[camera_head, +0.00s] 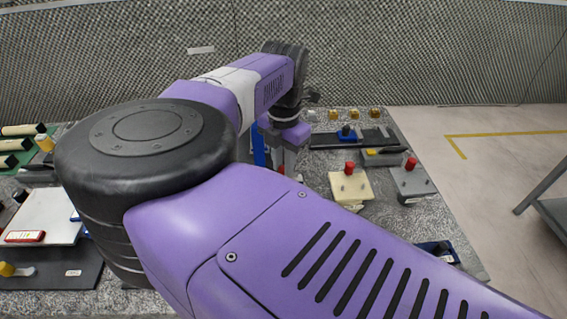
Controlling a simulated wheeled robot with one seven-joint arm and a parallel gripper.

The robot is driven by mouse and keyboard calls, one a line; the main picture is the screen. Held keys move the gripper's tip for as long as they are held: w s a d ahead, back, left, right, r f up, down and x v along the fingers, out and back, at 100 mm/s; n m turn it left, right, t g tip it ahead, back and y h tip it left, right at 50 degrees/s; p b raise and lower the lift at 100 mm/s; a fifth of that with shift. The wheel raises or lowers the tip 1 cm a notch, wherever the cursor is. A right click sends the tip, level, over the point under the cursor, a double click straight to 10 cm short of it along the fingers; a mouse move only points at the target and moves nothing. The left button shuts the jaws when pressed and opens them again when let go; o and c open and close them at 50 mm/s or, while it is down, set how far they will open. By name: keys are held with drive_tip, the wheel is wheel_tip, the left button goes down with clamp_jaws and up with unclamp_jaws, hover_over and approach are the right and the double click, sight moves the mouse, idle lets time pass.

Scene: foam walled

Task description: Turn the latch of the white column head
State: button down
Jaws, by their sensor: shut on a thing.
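My gripper (284,155) points down over the far middle of the speckled bench, at the end of my purple arm. Its jaws are small here and partly covered by my arm. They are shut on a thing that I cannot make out. A blue upright part (259,148) stands just left of the gripper. I cannot make out a white column head or its latch; the area below and left of the gripper is hidden by my arm.
Right of the gripper are a cream block (351,187) and a grey block (412,184), each with a red knob. A dark rail (335,142) lies behind them. A white plate (48,213) is at left. Open floor (500,130) lies right of the bench.

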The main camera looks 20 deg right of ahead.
sight(283, 167)
drive_tip(key=c, duration=1.3)
unclamp_jaws()
drive_tip(key=shift+o, duration=0.2)
drive_tip(key=shift+r+b, duration=0.5)
drive_tip(key=shift+r, duration=3.45)
